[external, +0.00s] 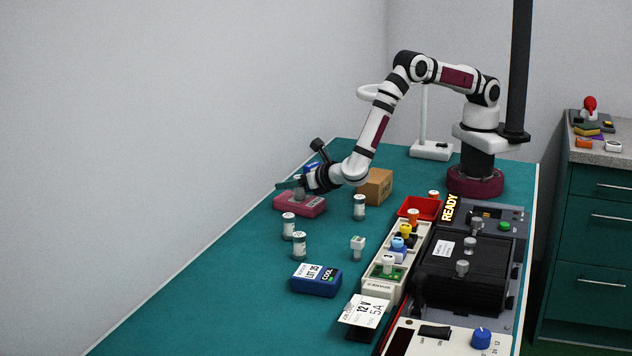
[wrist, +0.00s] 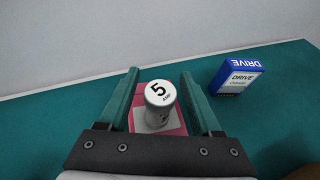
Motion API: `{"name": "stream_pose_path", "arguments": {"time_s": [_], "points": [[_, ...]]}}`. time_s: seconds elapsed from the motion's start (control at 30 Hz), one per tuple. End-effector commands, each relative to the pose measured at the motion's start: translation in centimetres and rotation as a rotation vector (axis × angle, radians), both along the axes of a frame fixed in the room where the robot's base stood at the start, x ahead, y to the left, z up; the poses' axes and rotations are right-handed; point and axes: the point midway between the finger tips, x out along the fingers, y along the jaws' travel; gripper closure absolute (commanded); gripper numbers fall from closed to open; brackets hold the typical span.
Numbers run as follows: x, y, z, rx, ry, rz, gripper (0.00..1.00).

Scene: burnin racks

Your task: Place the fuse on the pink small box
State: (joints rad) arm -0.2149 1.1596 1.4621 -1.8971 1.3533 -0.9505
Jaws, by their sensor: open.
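My gripper (external: 291,184) is open over the pink small box (external: 312,209), at the far left part of the bench. In the wrist view my gripper (wrist: 160,74) has a finger on each side of a fuse (wrist: 160,94), with a gap on both sides. The fuse has a white cap marked "5 AMP". It appears to stand upright on the pale label of the pink box (wrist: 179,124). In the external view the fuse shows partly (external: 299,193) behind my gripper.
A blue DRIVE box (wrist: 237,78) is right of my gripper in the wrist view. Other fuses (external: 359,207) (external: 288,226) (external: 299,246) stand on the bench. A cardboard box (external: 377,187), a blue COOL box (external: 316,280) and a socket rack (external: 391,292) are nearby.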

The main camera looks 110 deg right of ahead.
Motion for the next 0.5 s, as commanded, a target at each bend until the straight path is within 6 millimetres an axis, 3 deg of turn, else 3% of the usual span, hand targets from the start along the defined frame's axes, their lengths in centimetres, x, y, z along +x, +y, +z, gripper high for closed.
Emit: {"name": "stream_pose_path", "arguments": {"time_s": [0.3,0.5], "points": [[-2.9,7.5,3.3,0.001,-0.002,0.006,0.34],[-4.0,9.7,4.3,0.000,0.000,0.003,0.34]]}}
